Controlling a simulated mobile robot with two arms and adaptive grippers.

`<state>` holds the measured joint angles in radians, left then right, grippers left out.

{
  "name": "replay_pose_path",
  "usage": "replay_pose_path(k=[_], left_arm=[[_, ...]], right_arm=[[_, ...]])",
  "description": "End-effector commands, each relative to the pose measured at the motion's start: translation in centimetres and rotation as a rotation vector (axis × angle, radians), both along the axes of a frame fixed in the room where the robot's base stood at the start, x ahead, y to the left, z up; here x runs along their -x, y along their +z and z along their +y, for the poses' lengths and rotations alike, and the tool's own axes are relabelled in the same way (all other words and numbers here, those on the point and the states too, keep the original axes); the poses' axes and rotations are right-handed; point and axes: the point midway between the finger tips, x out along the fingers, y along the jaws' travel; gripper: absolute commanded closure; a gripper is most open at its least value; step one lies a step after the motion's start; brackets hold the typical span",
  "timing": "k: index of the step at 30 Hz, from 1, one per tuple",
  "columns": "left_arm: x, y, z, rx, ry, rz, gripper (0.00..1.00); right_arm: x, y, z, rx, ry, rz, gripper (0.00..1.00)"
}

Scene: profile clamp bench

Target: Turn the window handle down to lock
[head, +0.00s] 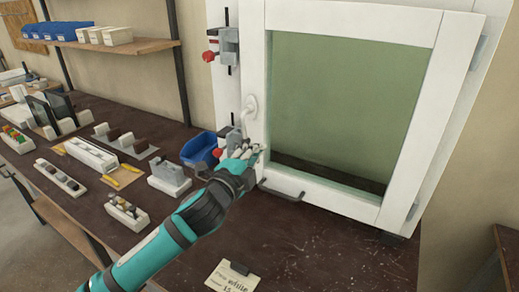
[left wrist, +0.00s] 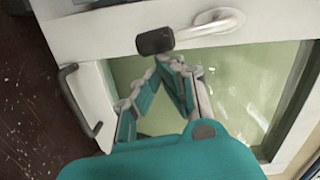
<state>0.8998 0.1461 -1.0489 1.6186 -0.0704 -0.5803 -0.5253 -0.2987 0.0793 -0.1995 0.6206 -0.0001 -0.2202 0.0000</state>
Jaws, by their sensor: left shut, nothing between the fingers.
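The window (head: 350,110) has a white frame and greenish glass. Its handle has a white round base (head: 250,104) on the left frame post. The lever hangs downward from it, tilted a little, toward a dark grip end. In the left wrist view the white lever (left wrist: 208,30) ends in a dark grip (left wrist: 155,41). My left gripper (head: 252,152) is just below the grip end in the head view. In the left wrist view its fingertips (left wrist: 170,64) meet with nothing between them, close beside the grip; whether they touch it I cannot tell. My right gripper is not in view.
A dark pull bar (head: 280,192) sits at the lower left of the frame. Red-knobbed clamps (head: 222,47) are on the upright left of the window. A blue bin (head: 200,148) and several small blocks fill the bench's left. A paper card (head: 232,279) lies in front.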

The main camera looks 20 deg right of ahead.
Motion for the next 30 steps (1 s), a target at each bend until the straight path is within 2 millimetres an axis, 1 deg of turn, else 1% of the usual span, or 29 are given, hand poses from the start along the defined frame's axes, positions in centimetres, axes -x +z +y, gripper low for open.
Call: replay_pose_path(k=[9, 23, 26, 30], left_arm=[[-0.5, -0.4, 0.5, -0.060, 0.000, -0.061, 1.00], [-0.5, -0.4, 0.5, -0.065, 0.000, -0.065, 1.00], [-0.4, -0.4, 0.7, -0.065, 0.000, -0.065, 1.00], [0.6, -0.4, 1.6, -0.065, 0.001, -0.065, 1.00]], right_arm=[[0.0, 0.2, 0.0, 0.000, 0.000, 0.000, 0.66], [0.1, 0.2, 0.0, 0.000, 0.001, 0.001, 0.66], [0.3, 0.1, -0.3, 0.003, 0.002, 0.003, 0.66], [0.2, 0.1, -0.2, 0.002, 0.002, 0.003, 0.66]])
